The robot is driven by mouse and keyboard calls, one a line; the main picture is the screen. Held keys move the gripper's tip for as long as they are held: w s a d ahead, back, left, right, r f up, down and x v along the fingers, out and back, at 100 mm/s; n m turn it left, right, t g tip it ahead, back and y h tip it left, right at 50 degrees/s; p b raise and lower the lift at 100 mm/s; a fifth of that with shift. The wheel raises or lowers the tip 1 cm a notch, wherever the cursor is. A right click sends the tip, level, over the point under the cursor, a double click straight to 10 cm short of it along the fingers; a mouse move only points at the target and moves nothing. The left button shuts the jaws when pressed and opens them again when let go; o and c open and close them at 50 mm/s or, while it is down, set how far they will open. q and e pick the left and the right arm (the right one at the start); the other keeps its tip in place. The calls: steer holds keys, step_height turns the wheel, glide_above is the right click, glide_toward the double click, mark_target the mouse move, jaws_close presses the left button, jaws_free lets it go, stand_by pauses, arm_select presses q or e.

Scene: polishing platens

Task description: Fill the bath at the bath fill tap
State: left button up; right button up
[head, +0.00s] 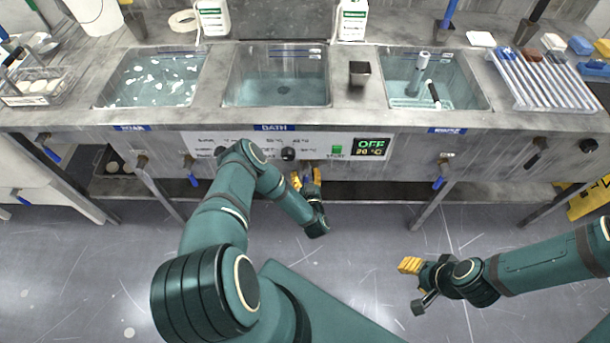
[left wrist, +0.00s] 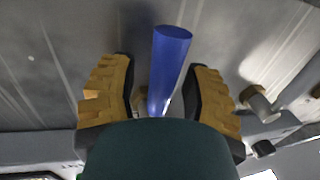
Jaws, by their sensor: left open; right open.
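The bath (head: 232,85) is the middle basin of the steel bench, above a blue label reading BATH. Its inside is teal and a dark drain shows at the bottom. My left gripper (head: 306,180) is open under the front panel, right of the bath label. In the left wrist view a blue lever handle (left wrist: 170,65) stands between its open fingers (left wrist: 165,105); whether they touch it I cannot tell. My right gripper (head: 412,284) is open and empty above the floor at right.
A left basin (head: 108,92) holds white flecks, and a right basin (head: 478,95) holds an upright tube. Other blue-handled valves (head: 194,180) (head: 438,182) hang below the bench. The panel display (head: 371,147) reads OFF and 20 °C.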

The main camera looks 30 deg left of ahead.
arm_select(q)
steer(key=shift+w+a, duration=0.1)
steer(key=shift+a, duration=0.05)
jaws_close()
stand_by(0.4)
